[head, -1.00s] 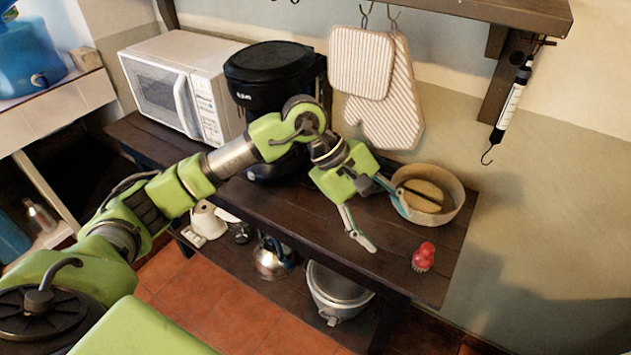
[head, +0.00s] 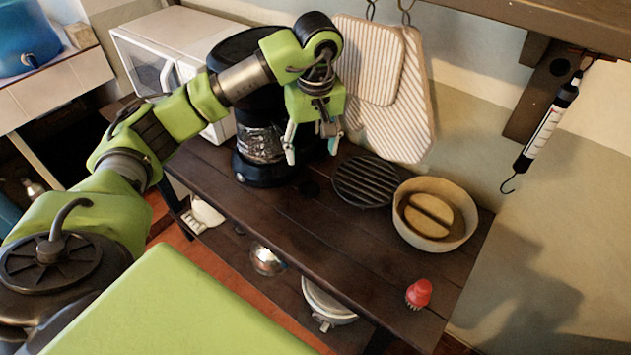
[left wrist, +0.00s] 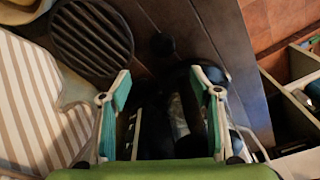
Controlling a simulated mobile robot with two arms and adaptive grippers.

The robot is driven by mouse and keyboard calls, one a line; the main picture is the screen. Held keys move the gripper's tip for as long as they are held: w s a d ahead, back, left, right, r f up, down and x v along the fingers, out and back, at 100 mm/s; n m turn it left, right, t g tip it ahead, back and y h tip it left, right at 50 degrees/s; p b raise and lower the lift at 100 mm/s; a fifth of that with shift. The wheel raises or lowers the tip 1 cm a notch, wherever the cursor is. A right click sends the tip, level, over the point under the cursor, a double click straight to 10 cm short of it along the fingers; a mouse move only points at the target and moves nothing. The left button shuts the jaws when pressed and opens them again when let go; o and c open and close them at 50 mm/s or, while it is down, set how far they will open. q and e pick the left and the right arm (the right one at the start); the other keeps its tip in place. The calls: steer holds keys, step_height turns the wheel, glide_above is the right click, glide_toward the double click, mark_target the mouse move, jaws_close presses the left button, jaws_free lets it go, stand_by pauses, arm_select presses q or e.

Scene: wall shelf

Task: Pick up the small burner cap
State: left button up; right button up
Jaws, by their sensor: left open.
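The small burner cap (head: 309,188) looks like a small dark disc lying on the dark wooden shelf, between the coffee maker and the round black grate. It also shows in the left wrist view (left wrist: 162,45), just beyond the fingertips. My left gripper (head: 312,156) is open and points down above the shelf near the cap, apart from it. In the left wrist view, my left gripper (left wrist: 160,80) has its fingers spread with nothing between the tips. My right gripper is not in view.
The black coffee maker (head: 262,150) stands close left of the gripper. The round grate (head: 364,181) and the pale bowl (head: 470,226) are to the right, with a red brush (head: 419,293) in front. Striped mitts (head: 415,110) hang behind. The front shelf middle is clear.

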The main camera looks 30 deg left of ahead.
arm_select(q)
steer(key=p, duration=0.1)
glide_above(309, 188)
steer(key=f, duration=0.6)
steer(key=shift+s+d, duration=0.2)
steer(key=shift+d, duration=0.05)
step_height(309, 188, down, 3)
steer(key=shift+r+p, duration=0.15)
steer(key=shift+p, duration=0.55)
step_height(309, 188, down, 2)
steer(key=shift+a+f+p, duration=0.1)
steer(key=shift+f+p, duration=0.1)
steer(key=shift+p, duration=0.25)
steer(key=shift+f, duration=0.4)
steer(key=shift+w+f, duration=0.1)
steer(key=shift+f, duration=0.1)
steer(key=c, duration=1.2)
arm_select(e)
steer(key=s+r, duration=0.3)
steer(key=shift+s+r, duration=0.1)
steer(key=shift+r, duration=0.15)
